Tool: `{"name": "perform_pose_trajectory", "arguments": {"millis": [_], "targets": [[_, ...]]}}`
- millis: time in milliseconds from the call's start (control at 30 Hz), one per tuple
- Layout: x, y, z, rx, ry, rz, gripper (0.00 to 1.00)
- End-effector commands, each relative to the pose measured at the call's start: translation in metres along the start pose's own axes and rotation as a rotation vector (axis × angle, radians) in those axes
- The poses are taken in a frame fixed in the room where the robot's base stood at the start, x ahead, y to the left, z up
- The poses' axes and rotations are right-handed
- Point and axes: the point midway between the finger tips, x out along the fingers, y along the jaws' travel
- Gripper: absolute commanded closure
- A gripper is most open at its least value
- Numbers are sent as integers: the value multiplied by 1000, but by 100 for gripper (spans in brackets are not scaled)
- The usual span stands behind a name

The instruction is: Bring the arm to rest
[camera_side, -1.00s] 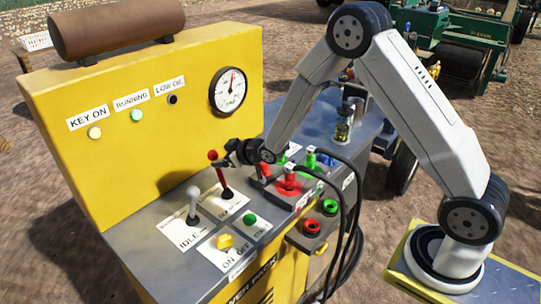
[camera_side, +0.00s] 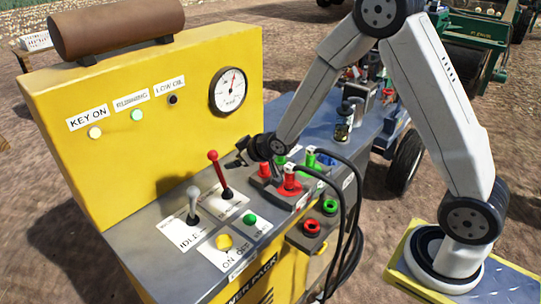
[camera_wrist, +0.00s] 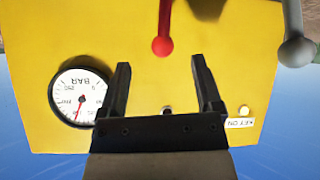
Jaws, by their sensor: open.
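My gripper (camera_side: 238,160) is open and empty in the side view, just right of the red-knobbed lever (camera_side: 221,178) and apart from it. In the wrist view, my gripper (camera_wrist: 164,85) shows two black fingers spread apart with nothing between them. The red knob (camera_wrist: 162,46) hangs beyond the fingertips in that view. My arm is bent, its elbow high at the top of the side view and its base at the lower right.
The yellow panel (camera_side: 140,100) carries a gauge (camera_side: 230,91) and lit green lamp (camera_side: 136,115). A grey-knobbed lever (camera_side: 193,203), yellow button (camera_side: 224,241) and green button (camera_side: 249,218) are near. Red couplings (camera_side: 290,180) and black hoses (camera_side: 350,220) stand right of the levers.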

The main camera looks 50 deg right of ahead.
Motion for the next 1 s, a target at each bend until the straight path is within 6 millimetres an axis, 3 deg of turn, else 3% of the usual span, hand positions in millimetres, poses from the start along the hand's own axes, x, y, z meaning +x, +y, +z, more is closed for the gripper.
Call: {"name": "perform_pose_trajectory", "arguments": {"millis": [267,633,800,1000], "targets": [[-69,-8,32,77,-250,9,17],[-167,-30,91,188,-576,-2,17],[-194,-38,108,219,-665,-11,17],[-203,-41,115,229,-698,-14,17]]}}
